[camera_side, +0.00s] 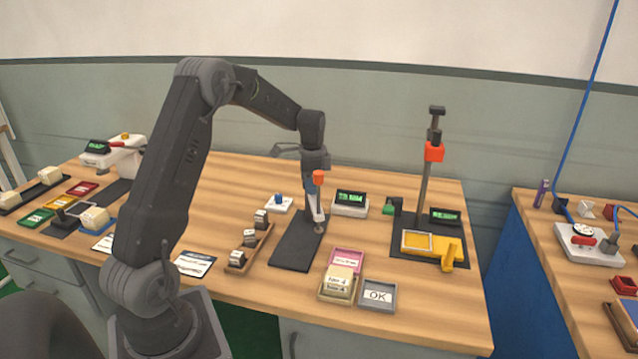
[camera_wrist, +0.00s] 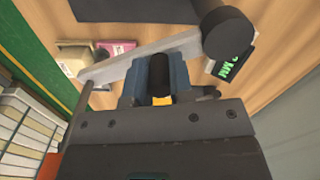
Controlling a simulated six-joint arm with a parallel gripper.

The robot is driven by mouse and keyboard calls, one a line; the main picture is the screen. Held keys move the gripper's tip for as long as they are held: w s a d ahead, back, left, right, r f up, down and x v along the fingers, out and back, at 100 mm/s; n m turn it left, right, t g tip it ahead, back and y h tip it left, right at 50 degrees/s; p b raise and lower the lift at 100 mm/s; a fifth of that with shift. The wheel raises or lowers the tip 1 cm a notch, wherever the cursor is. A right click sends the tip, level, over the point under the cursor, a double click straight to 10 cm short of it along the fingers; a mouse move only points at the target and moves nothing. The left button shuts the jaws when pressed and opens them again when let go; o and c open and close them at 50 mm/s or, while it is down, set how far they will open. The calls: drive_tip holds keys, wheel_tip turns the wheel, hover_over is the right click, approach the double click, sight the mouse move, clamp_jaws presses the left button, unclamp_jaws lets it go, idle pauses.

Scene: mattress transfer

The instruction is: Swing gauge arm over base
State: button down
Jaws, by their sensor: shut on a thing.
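My gripper (camera_side: 316,212) is low over the dark base plate (camera_side: 290,252) near the middle of the table. In the wrist view, my gripper (camera_wrist: 168,75) has its two blue-grey fingers on either side of a dark post, shut on the gauge arm. The gauge arm (camera_wrist: 120,68) is a light grey bar running crosswise beyond the fingers, with a dark cylinder at its right end. In the side view, an orange cap (camera_side: 318,178) shows beside the gripper, and a small round foot (camera_side: 319,228) stands on or just above the plate. The exact grip is partly hidden.
A small green-lit display (camera_side: 350,203) stands close behind the plate. A tray of small blocks (camera_side: 250,248) lies to the left. Pink, tan and OK trays (camera_side: 377,294) sit front right. A tall stand with an orange slider (camera_side: 433,152) rises further right.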

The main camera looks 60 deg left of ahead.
drive_tip(key=shift+s+a+m, duration=0.4)
drive_tip(key=shift+s+m, duration=0.2)
drive_tip(key=shift+m, duration=0.6)
drive_tip(key=shift+s+a+m, duration=0.35)
drive_tip(key=shift+s+m, duration=0.2)
drive_tip(key=shift+m, duration=0.65)
drive_tip(key=c, duration=1)
unclamp_jaws()
drive_tip(key=shift+r, duration=0.1)
wheel_tip(320, 180, up, 14)
drive_tip(key=shift+f, duration=0.15)
